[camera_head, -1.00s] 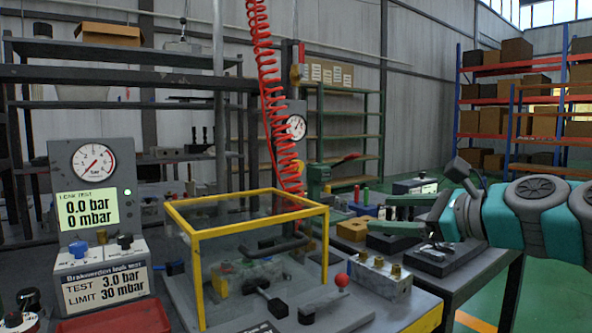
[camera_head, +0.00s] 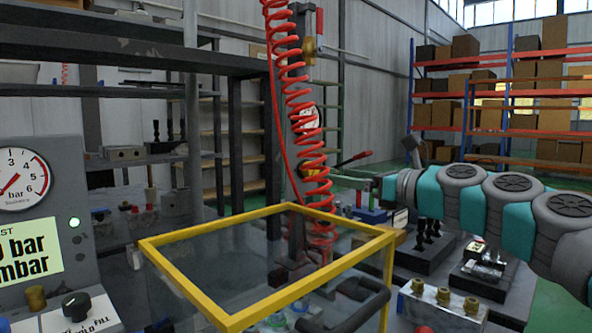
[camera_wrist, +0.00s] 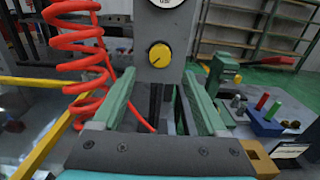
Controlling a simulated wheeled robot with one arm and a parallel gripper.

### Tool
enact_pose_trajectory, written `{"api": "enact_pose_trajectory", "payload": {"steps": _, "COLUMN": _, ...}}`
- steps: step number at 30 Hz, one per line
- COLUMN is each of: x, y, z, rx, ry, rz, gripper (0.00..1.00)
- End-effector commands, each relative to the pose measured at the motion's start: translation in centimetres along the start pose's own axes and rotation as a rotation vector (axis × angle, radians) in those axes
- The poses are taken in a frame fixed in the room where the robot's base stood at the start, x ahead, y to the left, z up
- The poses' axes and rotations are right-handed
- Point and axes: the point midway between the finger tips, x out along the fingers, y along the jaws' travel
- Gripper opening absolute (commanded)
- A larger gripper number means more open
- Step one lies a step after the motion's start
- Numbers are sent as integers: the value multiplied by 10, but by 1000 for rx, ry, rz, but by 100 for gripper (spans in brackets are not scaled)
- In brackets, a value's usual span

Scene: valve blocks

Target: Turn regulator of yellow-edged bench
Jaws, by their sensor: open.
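The regulator's round yellow knob (camera_wrist: 159,55) sits on a grey upright plate under a white gauge (camera_wrist: 165,2). In the head view the knob (camera_head: 311,167) shows partly behind the red coiled hose, below the gauge (camera_head: 307,118). My gripper (camera_wrist: 158,76) is open and empty. Its two green fingers point at the plate, with the knob seen between their tips and apart from them. In the head view my gripper (camera_head: 352,181) reaches in from the right, just right of the knob. The exact gap to the knob cannot be told.
The red coiled hose (camera_head: 295,90) hangs close at the left, also in the wrist view (camera_wrist: 80,40). A clear guard with a yellow frame (camera_head: 215,228) stands in front. A test unit with a gauge (camera_head: 18,180) is at left. Fittings (camera_wrist: 265,110) sit at right.

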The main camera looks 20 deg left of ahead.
Motion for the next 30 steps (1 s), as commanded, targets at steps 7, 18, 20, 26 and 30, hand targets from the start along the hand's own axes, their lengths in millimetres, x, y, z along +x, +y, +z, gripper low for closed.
{"api": "enact_pose_trajectory", "payload": {"steps": 7, "x": 20, "y": 1, "z": -2, "rx": 2, "ry": 3, "rz": 3, "gripper": 76}}
{"api": "enact_pose_trajectory", "payload": {"steps": 18, "x": 69, "y": 0, "z": -1, "rx": 1, "ry": 2, "rz": 1, "gripper": 76}}
{"api": "enact_pose_trajectory", "payload": {"steps": 20, "x": 73, "y": 0, "z": -1, "rx": 1, "ry": 1, "rz": 0, "gripper": 76}}
{"api": "enact_pose_trajectory", "payload": {"steps": 26, "x": 78, "y": 0, "z": 0, "rx": 0, "ry": 0, "rz": -1, "gripper": 76}}
{"api": "enact_pose_trajectory", "payload": {"steps": 30, "x": 78, "y": 0, "z": 0, "rx": 0, "ry": 0, "rz": -1, "gripper": 76}}
